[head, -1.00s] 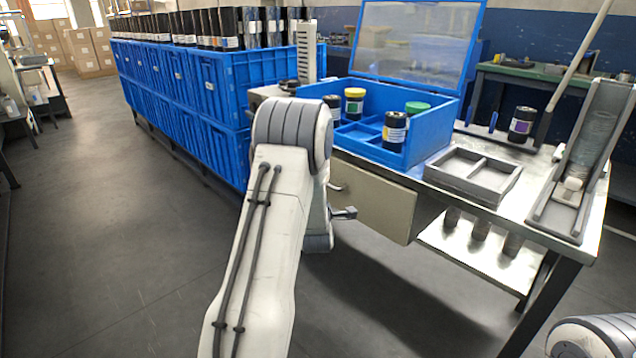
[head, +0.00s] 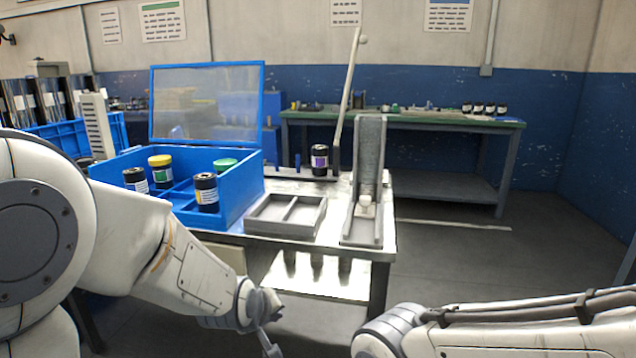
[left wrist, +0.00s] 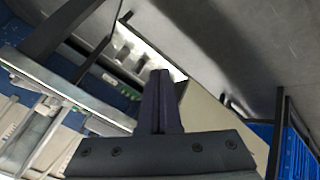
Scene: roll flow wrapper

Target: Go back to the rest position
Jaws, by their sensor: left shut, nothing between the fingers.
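My left gripper (head: 272,347) hangs low in front of the workbench (head: 378,250), below its top, with nothing in it. In the left wrist view the dark fingers of my left gripper (left wrist: 160,78) are shut together and empty. The bench's lower shelf shows behind them. My left arm fills the left of the head view and covers part of the bench's left front. My right arm comes in at the lower right of the head view; its gripper is outside the picture.
On the bench are an open blue box (head: 237,200) holding several rolls, a grey divided tray (head: 262,228), a purple-labelled roll (head: 319,160) and a grey chute (head: 369,165). A green-topped table (head: 420,119) stands behind. Floor right of the bench is clear.

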